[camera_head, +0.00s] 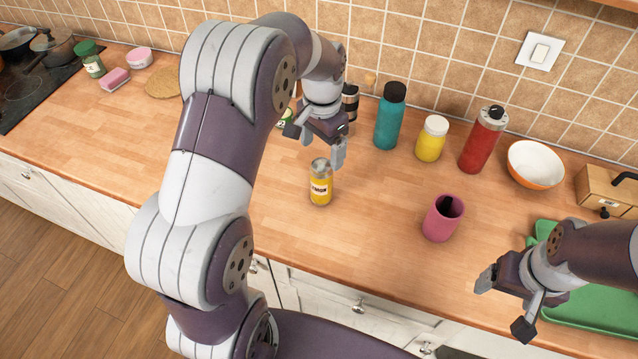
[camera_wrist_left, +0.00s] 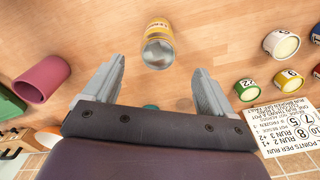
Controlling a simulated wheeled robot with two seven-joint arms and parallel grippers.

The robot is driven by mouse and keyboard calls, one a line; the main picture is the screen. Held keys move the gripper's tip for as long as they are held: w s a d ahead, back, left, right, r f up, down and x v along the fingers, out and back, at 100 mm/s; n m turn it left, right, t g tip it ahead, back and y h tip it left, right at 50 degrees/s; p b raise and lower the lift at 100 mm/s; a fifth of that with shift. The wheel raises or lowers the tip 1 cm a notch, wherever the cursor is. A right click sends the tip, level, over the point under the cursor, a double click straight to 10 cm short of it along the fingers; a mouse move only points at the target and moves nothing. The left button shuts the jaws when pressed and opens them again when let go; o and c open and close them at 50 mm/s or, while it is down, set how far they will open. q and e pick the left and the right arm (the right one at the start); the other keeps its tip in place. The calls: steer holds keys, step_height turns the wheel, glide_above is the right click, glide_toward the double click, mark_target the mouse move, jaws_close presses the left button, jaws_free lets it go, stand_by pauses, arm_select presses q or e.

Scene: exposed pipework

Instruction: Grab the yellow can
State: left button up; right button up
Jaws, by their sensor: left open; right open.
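The yellow can (camera_head: 321,184) stands upright on the wooden counter, with a silver top and a dark-lettered label. My left gripper (camera_head: 318,146) is just behind and above it, open and empty. In the left wrist view the can (camera_wrist_left: 158,47) appears beyond the fingertips, roughly centred between the two fingers of the left gripper (camera_wrist_left: 160,80), not touching them. My right gripper (camera_head: 502,301) is at the lower right near the counter's front edge, open and empty.
A pink cup (camera_head: 442,218) stands right of the can. A teal bottle (camera_head: 390,117), a yellow jar (camera_head: 432,139), a red bottle (camera_head: 483,140) and a white-orange bowl (camera_head: 535,165) line the back. A green tray (camera_head: 590,306) lies at right. Several numbered pieces (camera_wrist_left: 281,44) show in the wrist view.

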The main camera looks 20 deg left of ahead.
mark_target(322, 176)
arm_select(q)
steer(key=f+p, duration=0.1)
steer(key=f, duration=0.4)
steer(key=f+p, duration=0.1)
steer(key=f, duration=0.3)
steer(key=shift+s+d+f+p, duration=0.1)
steer(key=shift+s+f+p, duration=0.1)
steer(key=shift+f+p, duration=0.2)
steer(key=shift+f, duration=0.15)
steer(key=c, duration=1.2)
steer(key=shift+c, duration=0.7)
steer(key=shift+w, duration=0.1)
